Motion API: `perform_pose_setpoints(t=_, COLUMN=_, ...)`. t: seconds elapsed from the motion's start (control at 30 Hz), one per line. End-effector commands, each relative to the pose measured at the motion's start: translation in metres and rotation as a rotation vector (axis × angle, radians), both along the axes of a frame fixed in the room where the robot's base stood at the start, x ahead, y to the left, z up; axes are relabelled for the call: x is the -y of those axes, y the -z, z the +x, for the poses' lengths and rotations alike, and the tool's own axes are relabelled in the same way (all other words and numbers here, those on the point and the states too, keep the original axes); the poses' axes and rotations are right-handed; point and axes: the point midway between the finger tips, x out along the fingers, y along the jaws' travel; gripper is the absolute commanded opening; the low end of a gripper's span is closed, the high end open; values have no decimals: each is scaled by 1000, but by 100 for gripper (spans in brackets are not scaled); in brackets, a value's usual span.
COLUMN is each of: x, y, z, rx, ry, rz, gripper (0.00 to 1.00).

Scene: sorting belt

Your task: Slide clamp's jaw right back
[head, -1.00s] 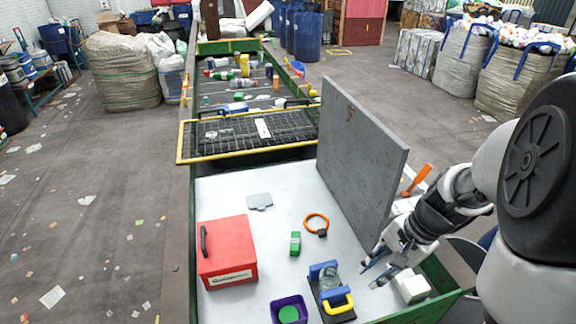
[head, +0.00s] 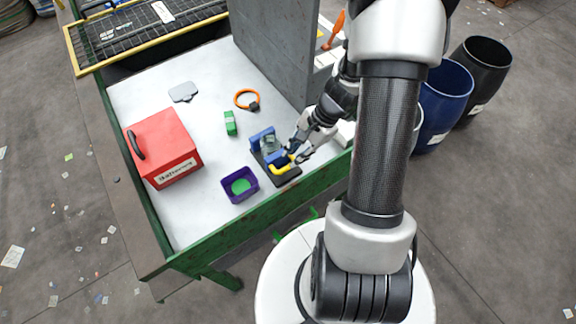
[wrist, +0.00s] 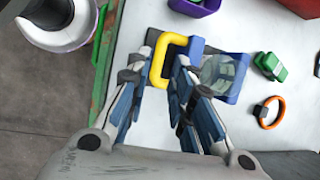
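The clamp (head: 283,178) stands on the white table near its front edge, with a dark base, two blue jaws and a yellow handle (head: 280,170). A clear jar-like piece (head: 269,145) sits between the far blue jaw (head: 260,135) and the near blue jaw (head: 276,156); whether the jaws touch it I cannot tell. My gripper (head: 292,154) is at the handle. In the wrist view, the open fingers (wrist: 164,68) straddle part of the yellow handle (wrist: 172,41), with a gap visible beside it. The clear piece (wrist: 217,72) lies right of the fingers.
A purple bin (head: 240,196) stands left of the clamp, a green object (head: 230,123) and an orange ring (head: 240,94) behind it. A red box (head: 172,160) is at left. A grey panel (head: 275,45) rises behind my gripper. The green table edge (head: 235,226) runs along the front.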

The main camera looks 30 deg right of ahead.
Motion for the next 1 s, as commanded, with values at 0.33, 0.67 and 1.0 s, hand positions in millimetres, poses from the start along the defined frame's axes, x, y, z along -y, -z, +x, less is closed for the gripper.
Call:
perform_pose_setpoints(t=0.33, x=-21, y=48, z=7, rx=-2, ry=-2, rz=2, gripper=21)
perform_pose_setpoints(t=0.67, x=-23, y=52, z=8, rx=0, ry=-1, rz=0, gripper=21)
perform_pose_setpoints(t=1.0, x=-23, y=52, z=8, rx=0, ry=-1, rz=0, gripper=2)
